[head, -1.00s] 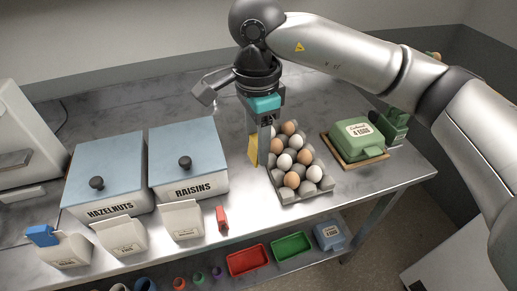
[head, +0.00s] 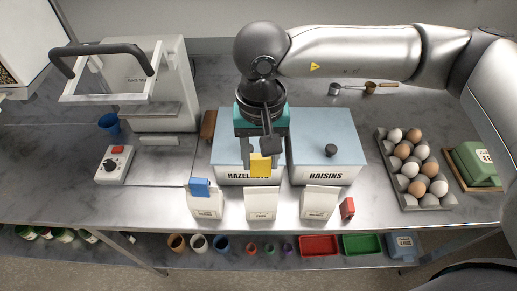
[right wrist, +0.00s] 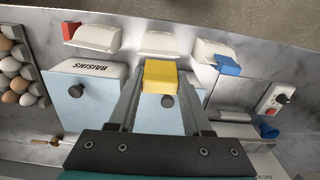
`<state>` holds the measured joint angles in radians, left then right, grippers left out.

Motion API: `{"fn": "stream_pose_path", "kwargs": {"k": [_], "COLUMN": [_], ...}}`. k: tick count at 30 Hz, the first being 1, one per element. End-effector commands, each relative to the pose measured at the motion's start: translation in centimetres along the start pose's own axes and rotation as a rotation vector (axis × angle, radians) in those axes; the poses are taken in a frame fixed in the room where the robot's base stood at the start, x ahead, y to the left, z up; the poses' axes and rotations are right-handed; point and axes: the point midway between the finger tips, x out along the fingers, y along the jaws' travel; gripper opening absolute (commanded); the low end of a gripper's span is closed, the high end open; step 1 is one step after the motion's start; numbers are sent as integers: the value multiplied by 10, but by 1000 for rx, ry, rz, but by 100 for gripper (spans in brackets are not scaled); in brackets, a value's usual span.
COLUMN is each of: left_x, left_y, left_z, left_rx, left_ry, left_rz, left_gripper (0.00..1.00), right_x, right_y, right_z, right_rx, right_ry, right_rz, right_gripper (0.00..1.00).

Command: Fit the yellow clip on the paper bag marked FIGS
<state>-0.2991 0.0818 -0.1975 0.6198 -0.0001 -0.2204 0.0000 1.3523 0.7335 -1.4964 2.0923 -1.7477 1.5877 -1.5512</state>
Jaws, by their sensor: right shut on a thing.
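My right gripper (head: 260,160) is shut on the yellow clip (head: 261,166) and holds it above the front of the HAZELNUTS bin. In the right wrist view, the clip (right wrist: 160,74) sits between the fingertips (right wrist: 160,78). Three white paper bags stand in a row at the table's front. The middle bag (head: 262,204) has a short label that looks like FIGS, but it is small; it also shows in the right wrist view (right wrist: 158,41), just beyond the clip and apart from it. My left gripper is out of view.
A red clip (head: 347,208) stands beside the right bag (head: 319,203). The RAISINS bin (head: 345,150) is right of the arm. An egg tray (head: 428,195) lies further right.

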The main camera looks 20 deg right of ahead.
Motion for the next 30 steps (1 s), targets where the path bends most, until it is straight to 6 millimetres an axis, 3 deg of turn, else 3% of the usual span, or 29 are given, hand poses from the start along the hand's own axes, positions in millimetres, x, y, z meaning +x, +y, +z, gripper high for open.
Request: {"fn": "stream_pose_path", "kwargs": {"k": [11,18,30], "left_x": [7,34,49], "left_y": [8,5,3], "left_z": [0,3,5], "left_rx": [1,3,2], "left_ry": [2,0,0], "left_rz": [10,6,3], "left_gripper": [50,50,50], "right_x": [29,51,61], "right_y": [0,0,0], "right_z": [0,0,0], "right_rx": [5,5,5], "right_ry": [-1,0,0], "right_rz": [1,0,0], "right_gripper": [0,0,0]}}
